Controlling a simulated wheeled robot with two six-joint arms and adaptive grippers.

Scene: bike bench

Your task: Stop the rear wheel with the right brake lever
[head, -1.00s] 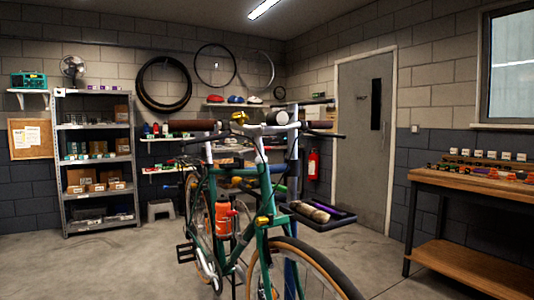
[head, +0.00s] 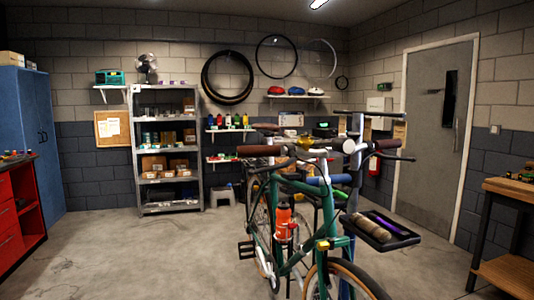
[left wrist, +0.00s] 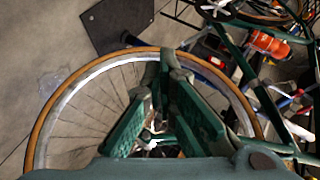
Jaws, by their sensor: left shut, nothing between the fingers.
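The green bike (head: 300,187) stands in a repair stand, its front wheel (head: 345,280) toward me. The rear wheel (head: 256,205) is partly hidden behind the frame; I cannot tell whether it spins. My left gripper (left wrist: 166,78) is shut and empty in the left wrist view, in front of a tan-tyred wheel (left wrist: 52,112); I cannot tell which wheel. No gripper shows in the head view. My right gripper is not in view.
A black tray (head: 390,240) sits on the stand, right of the frame. A wooden bench (head: 505,188) stands at the right and a red cabinet (head: 8,245) at the left. A grey shelf (head: 168,209) is at the back. Floor (head: 150,260) left of the bike is clear.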

